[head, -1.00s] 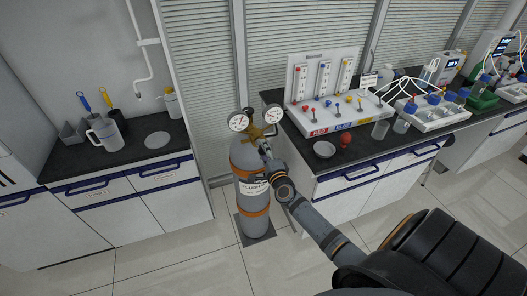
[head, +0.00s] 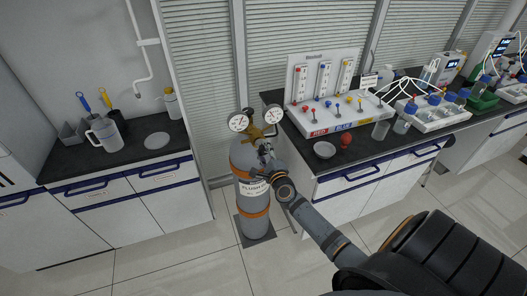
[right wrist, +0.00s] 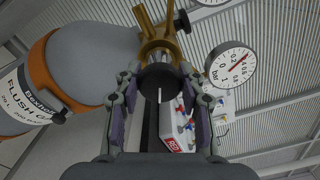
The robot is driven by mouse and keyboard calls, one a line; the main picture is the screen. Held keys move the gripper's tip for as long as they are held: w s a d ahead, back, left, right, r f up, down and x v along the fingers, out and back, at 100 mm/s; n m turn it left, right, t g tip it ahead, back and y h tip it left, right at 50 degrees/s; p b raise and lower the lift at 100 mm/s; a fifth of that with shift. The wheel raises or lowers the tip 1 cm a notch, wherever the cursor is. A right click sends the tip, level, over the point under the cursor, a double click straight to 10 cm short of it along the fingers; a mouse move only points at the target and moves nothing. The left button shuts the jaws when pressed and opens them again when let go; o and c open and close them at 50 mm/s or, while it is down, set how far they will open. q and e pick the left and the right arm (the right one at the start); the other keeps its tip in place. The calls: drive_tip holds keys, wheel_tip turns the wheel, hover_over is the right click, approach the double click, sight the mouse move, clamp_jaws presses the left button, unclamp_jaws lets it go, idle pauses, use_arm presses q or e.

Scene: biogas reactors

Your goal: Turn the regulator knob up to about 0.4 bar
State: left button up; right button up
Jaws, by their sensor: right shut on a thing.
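The grey gas cylinder (head: 246,208) with orange bands stands upright between the two benches. On top sits the brass regulator (head: 257,131) with two round white gauges, a left one (head: 239,122) and a right one (head: 275,114). In the right wrist view the dark round regulator knob (right wrist: 160,82) faces me, with a white mark on it. My right gripper (head: 266,150) is at the regulator; in the wrist view its fingers (right wrist: 160,90) are closed on the knob from both sides. The bar gauge (right wrist: 230,66) shows a red needle, tilted; its exact reading is too small to tell. My left gripper is out of view.
The left bench (head: 128,152) holds a jug (head: 105,134). Floor in front of the cylinder is clear.

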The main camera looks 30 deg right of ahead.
drive_tip(key=shift+f, duration=0.1)
drive_tip(key=o, duration=1.2)
drive_tip(key=shift+s, duration=0.1)
drive_tip(key=v, duration=1.2)
